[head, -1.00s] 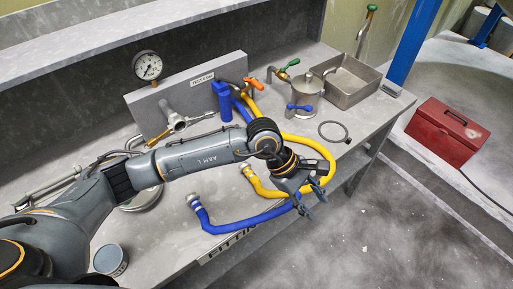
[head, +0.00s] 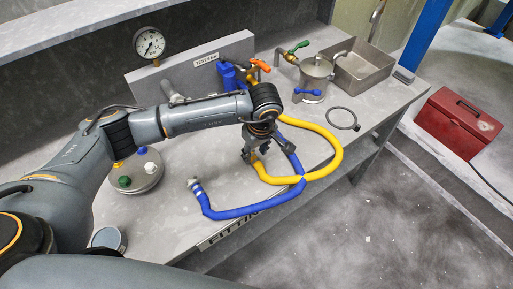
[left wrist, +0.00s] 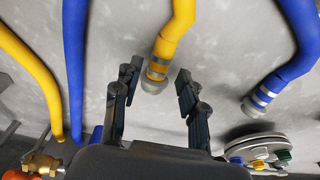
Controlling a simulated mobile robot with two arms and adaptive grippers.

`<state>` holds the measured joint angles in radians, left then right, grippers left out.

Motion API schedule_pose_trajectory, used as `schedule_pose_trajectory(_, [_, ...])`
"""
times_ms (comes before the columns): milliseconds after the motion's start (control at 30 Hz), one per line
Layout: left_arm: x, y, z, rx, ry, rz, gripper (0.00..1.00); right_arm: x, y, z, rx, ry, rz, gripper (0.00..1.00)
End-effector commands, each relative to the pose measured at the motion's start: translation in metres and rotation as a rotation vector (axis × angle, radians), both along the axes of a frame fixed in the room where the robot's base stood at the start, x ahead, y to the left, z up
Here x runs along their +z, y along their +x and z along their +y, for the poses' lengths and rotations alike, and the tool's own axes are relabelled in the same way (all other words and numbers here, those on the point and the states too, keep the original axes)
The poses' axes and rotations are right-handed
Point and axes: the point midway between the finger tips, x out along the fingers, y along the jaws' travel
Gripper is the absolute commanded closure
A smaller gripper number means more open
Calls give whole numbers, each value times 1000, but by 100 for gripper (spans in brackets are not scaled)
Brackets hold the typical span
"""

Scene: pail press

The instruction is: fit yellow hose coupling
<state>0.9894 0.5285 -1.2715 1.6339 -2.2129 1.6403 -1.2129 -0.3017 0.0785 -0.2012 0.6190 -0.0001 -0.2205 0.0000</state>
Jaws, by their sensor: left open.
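The yellow hose (head: 335,150) loops over the bench, and its free end carries a metal coupling, mostly hidden behind my left gripper (head: 256,154) in the head view. In the left wrist view the yellow hose's coupling (left wrist: 155,78) lies between the two spread fingers of my left gripper (left wrist: 158,72), with a gap visible on each side. The left gripper is open and holds nothing. The blue hose (head: 240,211) has a similar metal coupling (head: 194,183) on the bench to the left; it also shows in the left wrist view (left wrist: 255,103). My right gripper is not in view.
A round lid with coloured caps (head: 150,182) lies left of the hoses. A gauge (head: 149,42) and a grey upright panel (head: 150,86) stand behind. A metal pot (head: 316,72), a tray (head: 362,72) and a grey ring (head: 343,127) are at the right.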

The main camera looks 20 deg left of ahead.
Motion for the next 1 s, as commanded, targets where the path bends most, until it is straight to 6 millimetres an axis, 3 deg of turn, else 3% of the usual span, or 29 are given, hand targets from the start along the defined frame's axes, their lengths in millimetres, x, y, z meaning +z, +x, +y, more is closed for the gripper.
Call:
schedule_pose_trajectory(200, [-32,3,3,1,-2,-1,61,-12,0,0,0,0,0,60])
schedule_pose_trajectory(400, [-28,3,3,0,-1,-2,100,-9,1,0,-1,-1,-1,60])
schedule_pose_trajectory(667, [-21,4,3,0,-2,-2,100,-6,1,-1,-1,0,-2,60])
schedule_pose_trajectory(1000, [13,4,3,-1,-2,-3,100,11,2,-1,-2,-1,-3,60])
